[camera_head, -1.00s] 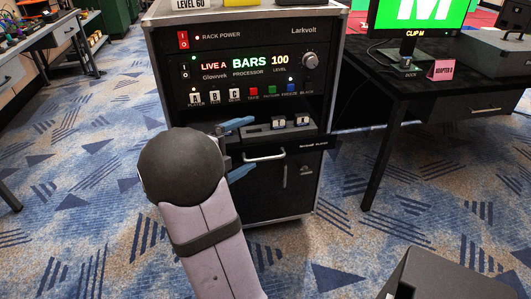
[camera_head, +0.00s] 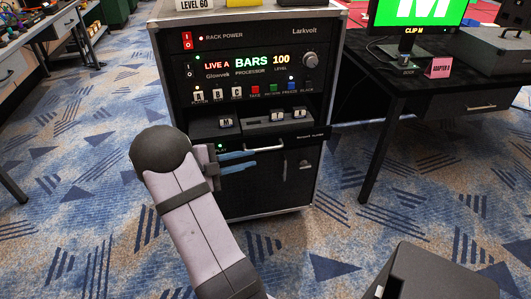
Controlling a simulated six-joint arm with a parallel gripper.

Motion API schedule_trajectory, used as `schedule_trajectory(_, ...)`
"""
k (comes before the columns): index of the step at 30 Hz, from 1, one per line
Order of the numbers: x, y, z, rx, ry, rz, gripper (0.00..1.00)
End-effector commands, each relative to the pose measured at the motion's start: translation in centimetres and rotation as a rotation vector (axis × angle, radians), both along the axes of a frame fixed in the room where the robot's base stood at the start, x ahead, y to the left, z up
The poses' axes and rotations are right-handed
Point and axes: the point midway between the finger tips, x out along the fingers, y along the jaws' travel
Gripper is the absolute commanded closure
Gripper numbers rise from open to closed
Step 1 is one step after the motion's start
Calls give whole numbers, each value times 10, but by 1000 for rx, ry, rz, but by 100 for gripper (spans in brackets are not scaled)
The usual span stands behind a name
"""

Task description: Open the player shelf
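The player shelf (camera_head: 305,139) is a dark shelf low in the black rack (camera_head: 322,60). Grey slots with small lettered blocks show on its top. A light bar handle (camera_head: 270,149) is on its front. My gripper (camera_head: 254,157), with blue fingers, comes from the left at the handle's left end. The fingers are close together, one above the other, and appear closed around that end, which they partly hide.
Above the shelf is a processor panel (camera_head: 247,75) with coloured buttons and a knob. A black desk (camera_head: 400,97) with a monitor stands at the right, and another table (camera_head: 40,35) at the left. A dark grey box (camera_head: 440,275) fills the lower right. Carpet in front is open.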

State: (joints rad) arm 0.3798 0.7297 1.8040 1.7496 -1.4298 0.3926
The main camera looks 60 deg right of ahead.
Motion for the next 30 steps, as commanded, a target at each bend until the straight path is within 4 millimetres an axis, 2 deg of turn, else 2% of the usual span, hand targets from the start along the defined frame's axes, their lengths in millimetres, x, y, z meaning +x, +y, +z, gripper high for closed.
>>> schedule_trajectory(8, -6, -11, -4, -1, 1, -2, 83)
schedule_trajectory(21, -27, -57, -15, -1, 0, -1, 83)
schedule_trajectory(30, -31, -65, -16, 0, -1, 1, 83)
